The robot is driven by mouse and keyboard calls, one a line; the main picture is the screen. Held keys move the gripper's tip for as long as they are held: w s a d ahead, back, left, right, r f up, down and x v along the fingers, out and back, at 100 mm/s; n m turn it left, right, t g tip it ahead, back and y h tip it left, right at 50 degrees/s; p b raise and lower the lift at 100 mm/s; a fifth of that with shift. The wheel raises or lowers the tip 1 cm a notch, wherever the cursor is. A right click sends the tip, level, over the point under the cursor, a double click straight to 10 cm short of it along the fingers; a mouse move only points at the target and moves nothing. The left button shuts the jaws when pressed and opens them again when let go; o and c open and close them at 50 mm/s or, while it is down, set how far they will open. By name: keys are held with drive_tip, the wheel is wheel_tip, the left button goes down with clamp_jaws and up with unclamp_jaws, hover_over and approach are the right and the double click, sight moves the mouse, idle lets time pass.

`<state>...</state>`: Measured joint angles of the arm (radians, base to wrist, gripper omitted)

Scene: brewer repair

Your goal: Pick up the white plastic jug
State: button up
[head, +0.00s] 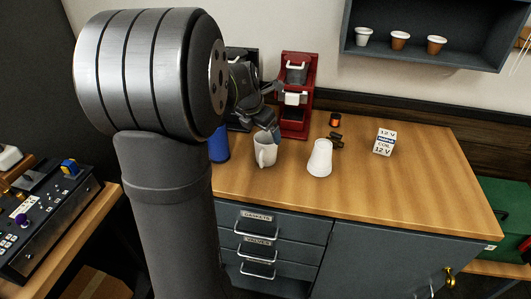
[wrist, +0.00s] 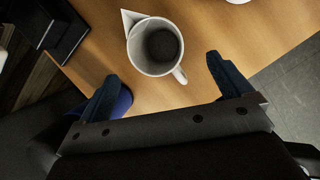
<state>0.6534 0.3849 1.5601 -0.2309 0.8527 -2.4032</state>
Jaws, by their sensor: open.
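The white plastic jug (head: 266,152) stands upright on the wooden counter, left of the counter's middle. In the wrist view I look down into the jug (wrist: 154,44); its pointed spout is at the upper left and its handle at the lower right. My gripper (wrist: 165,86) is open, with its two blue fingertips apart and nothing between them. In the wrist view the jug lies just beyond the fingertips, apart from them. In the head view my gripper (head: 275,132) is above and close to the jug, partly hidden by my arm.
A white tapered vessel (head: 320,159) stands right of the jug. A blue cylinder (head: 218,146) is to the left, near one finger in the wrist view. A red brewer (head: 296,90) stands behind. A 12 V coil box (head: 384,142) sits right.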

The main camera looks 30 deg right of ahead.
sight(265, 139)
drive_tip(key=shift+w+x, duration=0.15)
drive_tip(key=shift+x, duration=1.55)
drive_tip(key=shift+w+x, duration=0.15)
drive_tip(key=shift+x, duration=1.5)
drive_tip(key=shift+c, duration=0.5)
